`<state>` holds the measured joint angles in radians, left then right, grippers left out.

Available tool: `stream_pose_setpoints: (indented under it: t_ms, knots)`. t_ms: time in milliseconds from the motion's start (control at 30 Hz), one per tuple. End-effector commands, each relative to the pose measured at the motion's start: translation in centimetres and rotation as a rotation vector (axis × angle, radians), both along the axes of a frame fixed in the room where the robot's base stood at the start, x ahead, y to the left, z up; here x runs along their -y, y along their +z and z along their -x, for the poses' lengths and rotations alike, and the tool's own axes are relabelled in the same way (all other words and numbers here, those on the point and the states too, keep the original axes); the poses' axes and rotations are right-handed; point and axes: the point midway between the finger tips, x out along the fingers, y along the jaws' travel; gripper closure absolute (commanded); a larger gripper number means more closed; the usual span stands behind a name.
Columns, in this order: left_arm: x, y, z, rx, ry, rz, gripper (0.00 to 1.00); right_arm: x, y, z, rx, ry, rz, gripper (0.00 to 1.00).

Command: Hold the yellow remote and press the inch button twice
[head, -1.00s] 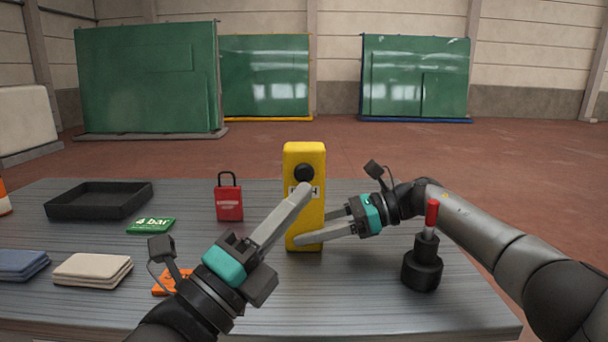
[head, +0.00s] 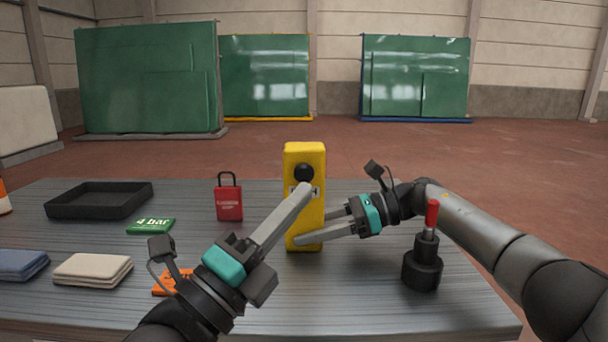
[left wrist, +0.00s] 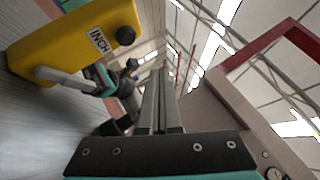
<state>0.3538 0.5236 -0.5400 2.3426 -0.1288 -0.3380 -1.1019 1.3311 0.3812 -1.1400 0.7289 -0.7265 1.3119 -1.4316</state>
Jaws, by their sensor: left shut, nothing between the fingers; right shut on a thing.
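The yellow remote (head: 305,225) stands upright on the table, with a round black button (head: 303,173) near its top and a white label below it. In the left wrist view the remote (left wrist: 70,40) shows the label "INCH" and the black button (left wrist: 125,36). My right gripper (head: 312,229) is shut on the lower part of the remote from the right. My left gripper (head: 303,190) is shut and empty, its tips in front of the remote just below the button in the head view. The left wrist view shows the fingertips apart from the button.
A red padlock (head: 229,205), a green card (head: 151,226), a black tray (head: 99,213), folded cloths (head: 93,270) and an orange item partly hidden by my left gripper lie to the left. A black holder with a red-topped tool (head: 422,268) stands at right.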

Motion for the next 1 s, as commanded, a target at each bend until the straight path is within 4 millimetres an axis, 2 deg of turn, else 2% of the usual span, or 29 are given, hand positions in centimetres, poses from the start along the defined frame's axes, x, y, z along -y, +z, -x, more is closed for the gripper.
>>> stream_pose_setpoints:
  t_ms: [767, 1000]
  knots:
    - [0.0, 0.0, 0.0, 0.000, 0.000, 0.000, 1.00, 0.0, 0.0, 0.0, 0.000, -0.001, -0.001, 0.69]
    - [0.1, -0.1, 2.7, -0.003, -0.001, 0.000, 1.00, 0.0, 0.0, 0.0, 0.000, -0.001, -0.001, 0.69]
